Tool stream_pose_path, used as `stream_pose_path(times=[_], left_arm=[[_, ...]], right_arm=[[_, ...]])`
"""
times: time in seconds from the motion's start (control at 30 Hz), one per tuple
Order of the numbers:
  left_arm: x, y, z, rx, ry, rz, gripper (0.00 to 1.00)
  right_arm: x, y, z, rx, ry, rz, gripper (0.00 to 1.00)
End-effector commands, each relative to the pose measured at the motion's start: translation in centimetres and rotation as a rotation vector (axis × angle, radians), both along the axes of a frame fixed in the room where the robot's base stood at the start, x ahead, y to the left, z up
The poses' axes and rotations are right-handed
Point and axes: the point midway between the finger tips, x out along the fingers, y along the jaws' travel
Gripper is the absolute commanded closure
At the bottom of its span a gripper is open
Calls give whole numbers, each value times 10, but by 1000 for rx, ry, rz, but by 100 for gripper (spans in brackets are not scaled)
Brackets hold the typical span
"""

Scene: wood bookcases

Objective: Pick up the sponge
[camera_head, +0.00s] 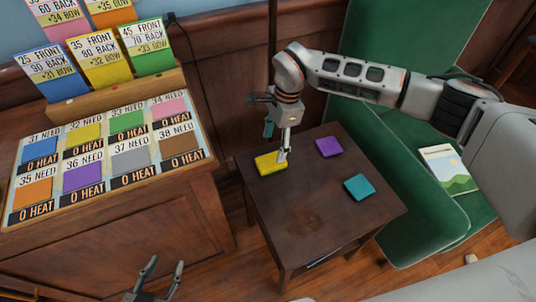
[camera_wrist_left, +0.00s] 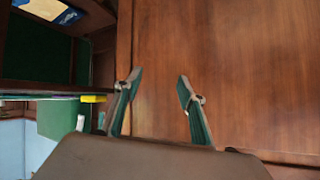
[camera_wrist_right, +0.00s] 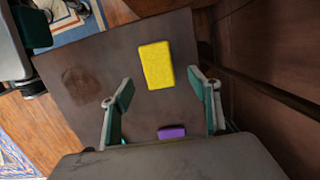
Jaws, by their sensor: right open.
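A yellow sponge (camera_head: 268,163) lies flat near the left back part of a small dark wooden table (camera_head: 305,207). A purple sponge (camera_head: 329,147) and a teal sponge (camera_head: 358,187) lie on the same table. My right gripper (camera_head: 278,150) is above the table, just by the yellow sponge. In the right wrist view, its fingers (camera_wrist_right: 162,95) are spread, with the yellow sponge (camera_wrist_right: 156,65) beyond the tips and the purple sponge (camera_wrist_right: 171,132) low between the fingers. Nothing is held. My left gripper (camera_head: 158,277) is open and empty, low at the front.
A wooden cabinet (camera_head: 170,230) on the left bears a board of coloured labelled squares (camera_head: 100,150) and a rack of cards (camera_head: 100,55). A green bench (camera_head: 415,190) with a booklet (camera_head: 447,168) stands on the right. The table's front part is clear.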

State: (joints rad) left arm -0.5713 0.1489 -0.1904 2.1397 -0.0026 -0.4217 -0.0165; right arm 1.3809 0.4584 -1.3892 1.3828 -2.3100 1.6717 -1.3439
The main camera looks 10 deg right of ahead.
Motion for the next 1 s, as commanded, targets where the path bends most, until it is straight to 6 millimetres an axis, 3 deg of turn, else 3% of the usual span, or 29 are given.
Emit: stream_pose_path(times=[0.3, 0.6, 0.93, 1.0], left_arm=[[-20, -4, -19, 2, 45, -14, 60], [-16, -9, -15, -8, 33, -20, 60], [-9, -9, -7, -9, 13, -20, 60], [-9, -9, -7, -9, 14, -20, 60]], right_arm=[[-1, 2, -32, -10, 0, 2, 39], [-5, 9, -72, -8, 2, 1, 39], [-4, 10, -74, -7, -4, 2, 39], [-4, 10, -74, -7, -4, 2, 57]])
